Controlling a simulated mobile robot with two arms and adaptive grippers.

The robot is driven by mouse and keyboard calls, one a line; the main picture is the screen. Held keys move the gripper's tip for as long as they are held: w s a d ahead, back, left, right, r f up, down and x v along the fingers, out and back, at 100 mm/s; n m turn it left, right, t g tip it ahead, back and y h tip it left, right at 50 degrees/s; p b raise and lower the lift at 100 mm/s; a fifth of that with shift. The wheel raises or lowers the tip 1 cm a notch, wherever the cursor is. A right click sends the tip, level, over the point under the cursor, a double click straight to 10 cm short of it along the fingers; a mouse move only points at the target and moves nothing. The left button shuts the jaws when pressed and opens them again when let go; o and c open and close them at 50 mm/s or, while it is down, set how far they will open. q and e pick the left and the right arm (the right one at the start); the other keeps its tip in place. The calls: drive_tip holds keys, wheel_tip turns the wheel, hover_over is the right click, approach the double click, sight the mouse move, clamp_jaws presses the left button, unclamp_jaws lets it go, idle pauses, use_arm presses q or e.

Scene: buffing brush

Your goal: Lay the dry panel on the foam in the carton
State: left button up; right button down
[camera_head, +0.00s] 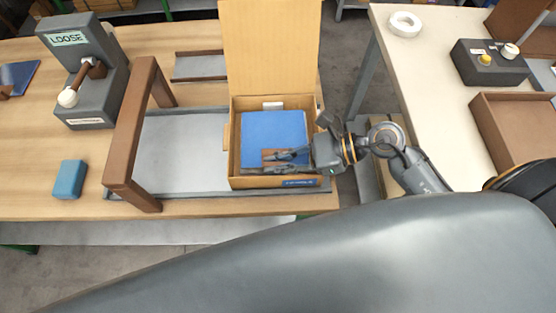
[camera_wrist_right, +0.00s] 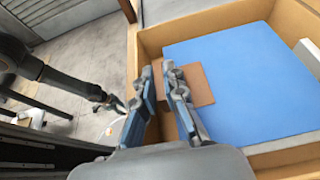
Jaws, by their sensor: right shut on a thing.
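The open carton (camera_head: 233,171) stands on the grey mat with its tall lid raised at the back. A flat blue panel (camera_head: 272,125) with a brown grip piece (camera_wrist_right: 198,84) lies within the carton walls and fills most of the opening. Any foam under it is hidden, and I cannot tell whether the panel rests on it. My right gripper (camera_head: 287,161) reaches over the carton's right wall and is shut on the brown grip piece at the panel's near edge. In the right wrist view, what looks like my left gripper (camera_wrist_right: 112,103) is small and unclear.
A brown arch (camera_head: 130,140) stands left of the carton. A grey box marked LOOSE (camera_head: 80,75), a blue block (camera_head: 69,179) and another blue panel (camera_head: 20,74) are farther left. The right table holds a white ring (camera_head: 405,24), a grey control box (camera_head: 490,63) and a brown tray (camera_head: 490,120).

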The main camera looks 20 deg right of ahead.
drive_tip(key=shift+f, duration=0.25)
drive_tip(key=c, duration=1.7)
unclamp_jaws()
drive_tip(key=shift+r, duration=0.2)
